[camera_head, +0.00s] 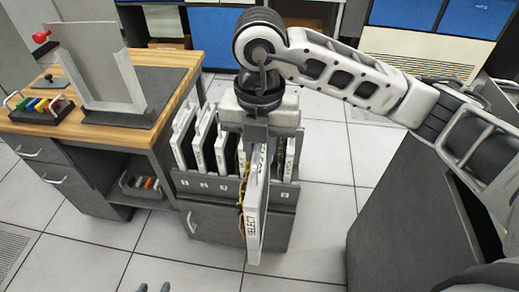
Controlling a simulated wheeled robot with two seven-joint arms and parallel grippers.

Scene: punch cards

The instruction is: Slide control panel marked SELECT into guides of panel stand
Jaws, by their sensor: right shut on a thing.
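The control panel marked SELECT (253,222) is a thin, pale-edged board hanging upright, its lettered edge facing me and yellow wires along its left side. My right gripper (257,148) is shut on its top end and holds it in front of the panel rack. What looks like the panel stand (118,117) is on the wooden desk at the left, with a dark base and upright pale grey sides. The held panel is well to the right of it, apart from it.
The dark rack (195,185) holds several upright panels in numbered slots. The wooden desk (165,55) also carries a small tray of coloured plugs (42,108) and a red-knobbed lever (41,37). A dark cabinet (405,225) stands at right. Tiled floor is clear in front.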

